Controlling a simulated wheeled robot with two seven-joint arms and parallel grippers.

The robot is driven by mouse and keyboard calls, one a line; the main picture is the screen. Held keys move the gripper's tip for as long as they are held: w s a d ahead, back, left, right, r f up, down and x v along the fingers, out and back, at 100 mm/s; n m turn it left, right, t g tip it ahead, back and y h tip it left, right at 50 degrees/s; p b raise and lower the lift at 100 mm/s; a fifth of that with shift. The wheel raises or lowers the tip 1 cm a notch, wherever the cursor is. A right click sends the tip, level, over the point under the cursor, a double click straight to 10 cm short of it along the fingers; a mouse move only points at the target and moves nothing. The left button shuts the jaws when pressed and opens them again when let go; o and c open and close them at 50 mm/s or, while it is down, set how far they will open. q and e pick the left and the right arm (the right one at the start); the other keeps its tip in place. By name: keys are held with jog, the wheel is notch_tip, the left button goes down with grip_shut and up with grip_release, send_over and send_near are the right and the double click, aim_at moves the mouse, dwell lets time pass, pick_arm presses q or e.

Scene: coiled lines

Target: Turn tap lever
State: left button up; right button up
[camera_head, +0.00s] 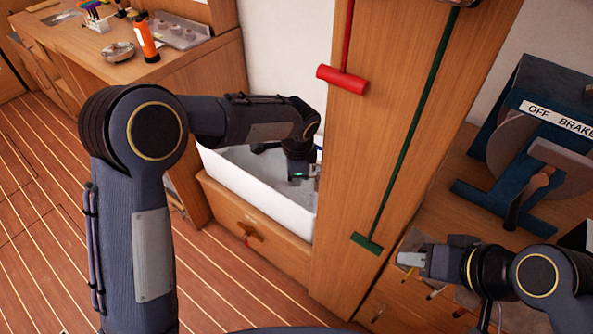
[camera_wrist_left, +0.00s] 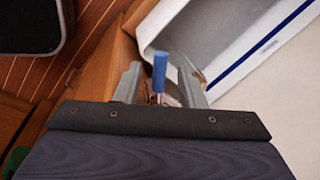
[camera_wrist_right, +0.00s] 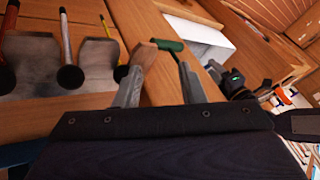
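The blue lever (camera_wrist_left: 160,72), likely the tap's, stands between the two fingers of my left gripper (camera_wrist_left: 160,84) in the left wrist view. Gaps show on both sides of it, so the fingers are apart and not clamped on it. The tap body is mostly hidden behind the gripper. In the head view my left gripper (camera_head: 301,174) reaches down inside the white basin (camera_head: 262,200), and the lever cannot be made out there. My right gripper (camera_head: 409,258) is empty beside the wooden column; its fingers stand apart in the right wrist view (camera_wrist_right: 161,82).
A wooden column (camera_head: 385,60) stands right of the basin, carrying a red T-handle (camera_head: 342,80) and a green T-handle (camera_head: 366,243). A blue machine labelled OFF BRAKE (camera_head: 540,140) is at right. A counter (camera_head: 125,70) with an orange torch (camera_head: 146,38) is at upper left.

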pick_arm(q)
notch_tip(320, 180, up, 7)
jog(key=s, duration=0.1)
jog(key=shift+s+r, duration=0.2)
jog(key=shift+s, duration=0.05)
pick_arm(e)
jog(key=shift+r, duration=0.2)
